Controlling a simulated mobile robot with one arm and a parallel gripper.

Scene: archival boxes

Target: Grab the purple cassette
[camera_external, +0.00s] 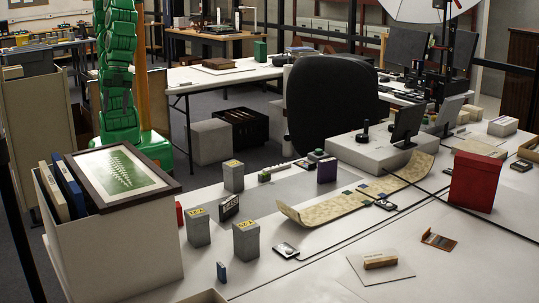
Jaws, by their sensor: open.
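A small purple upright case (327,171) stands on the white table, near the middle of the view. It is the only clearly purple thing I can make out, and it is too small to tell for sure that it is a cassette. My green arm rises at the left, behind the table, and runs out of the top of the picture.
Grey boxes with yellow labels (246,240) stand left of the purple case. A red box (474,182) stands at the right. A black chair (331,104) is behind the table.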

